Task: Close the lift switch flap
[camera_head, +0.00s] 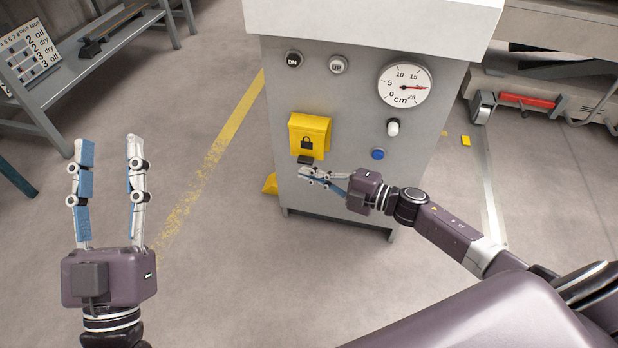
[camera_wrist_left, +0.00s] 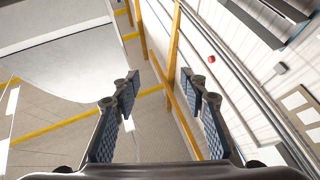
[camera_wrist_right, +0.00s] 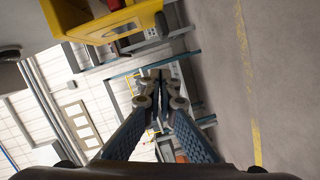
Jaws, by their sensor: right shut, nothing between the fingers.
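The lift switch flap (camera_head: 308,128) is a yellow cover with a black padlock mark, on the front of a grey cabinet. A small dark piece (camera_head: 305,160) shows just under its lower edge. In the right wrist view a yellow housing (camera_wrist_right: 68,18) fills the top left, with a red part (camera_wrist_right: 117,4) inside it. How far the flap stands open is hard to tell. My right gripper (camera_head: 304,172) is shut and empty, its fingertips just below the flap and dark piece; touching cannot be told. My left gripper (camera_head: 110,147) is open and empty, well left of the cabinet.
The cabinet (camera_head: 350,175) also carries two buttons at the top, a round gauge (camera_head: 405,87), a white knob (camera_head: 393,128) and a blue button (camera_head: 377,154). A grey bench (camera_head: 95,60) stands far left. The floor between bench and cabinet is clear.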

